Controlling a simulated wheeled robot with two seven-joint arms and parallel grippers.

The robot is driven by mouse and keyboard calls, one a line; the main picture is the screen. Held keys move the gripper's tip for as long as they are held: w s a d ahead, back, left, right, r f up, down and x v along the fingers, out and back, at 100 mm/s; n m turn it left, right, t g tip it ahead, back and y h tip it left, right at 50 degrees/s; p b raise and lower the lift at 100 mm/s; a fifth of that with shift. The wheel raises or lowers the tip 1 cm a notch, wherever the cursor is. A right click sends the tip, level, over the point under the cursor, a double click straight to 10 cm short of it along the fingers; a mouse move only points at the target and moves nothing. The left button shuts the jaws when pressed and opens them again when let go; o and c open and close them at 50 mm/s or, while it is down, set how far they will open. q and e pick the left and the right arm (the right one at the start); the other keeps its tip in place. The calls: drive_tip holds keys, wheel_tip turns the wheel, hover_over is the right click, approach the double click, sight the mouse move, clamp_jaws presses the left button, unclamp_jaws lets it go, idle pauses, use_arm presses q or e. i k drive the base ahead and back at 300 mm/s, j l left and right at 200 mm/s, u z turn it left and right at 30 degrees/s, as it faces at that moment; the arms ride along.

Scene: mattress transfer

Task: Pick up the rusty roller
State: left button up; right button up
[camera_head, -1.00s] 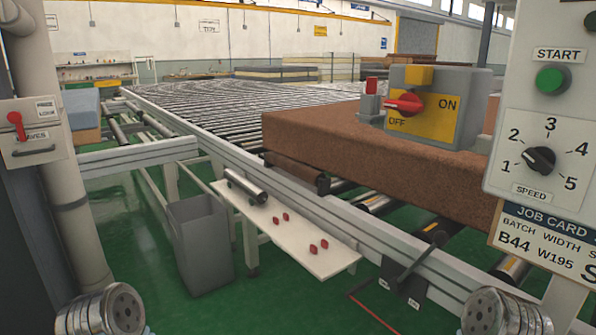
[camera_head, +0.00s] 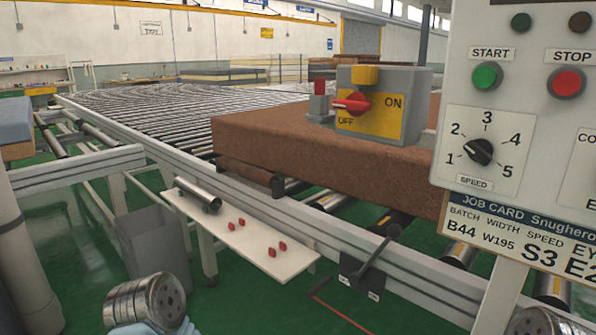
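The rusty roller (camera_head: 252,177) is a dark brown cylinder at the near edge of the conveyor. It lies just under the front left end of the brown mattress block (camera_head: 310,146), which hides part of it. A clean, shiny roller (camera_head: 198,194) lies on the white shelf (camera_head: 215,228) below the conveyor's side rail. Metal parts of my arms show at the bottom left and bottom right, but neither gripper's fingers are in view. Nothing touches the rusty roller from my side.
A control panel (camera_head: 505,140) with START and STOP buttons stands close on the right. A grey bin (camera_head: 155,245) stands left of the shelf, which holds several small red pieces. A lever (camera_head: 378,250) is on the rail.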

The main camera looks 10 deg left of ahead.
sight(259, 176)
drive_tip(key=j+z, duration=1.2)
drive_tip(key=i+l, duration=0.05)
drive_tip(key=l, duration=0.05)
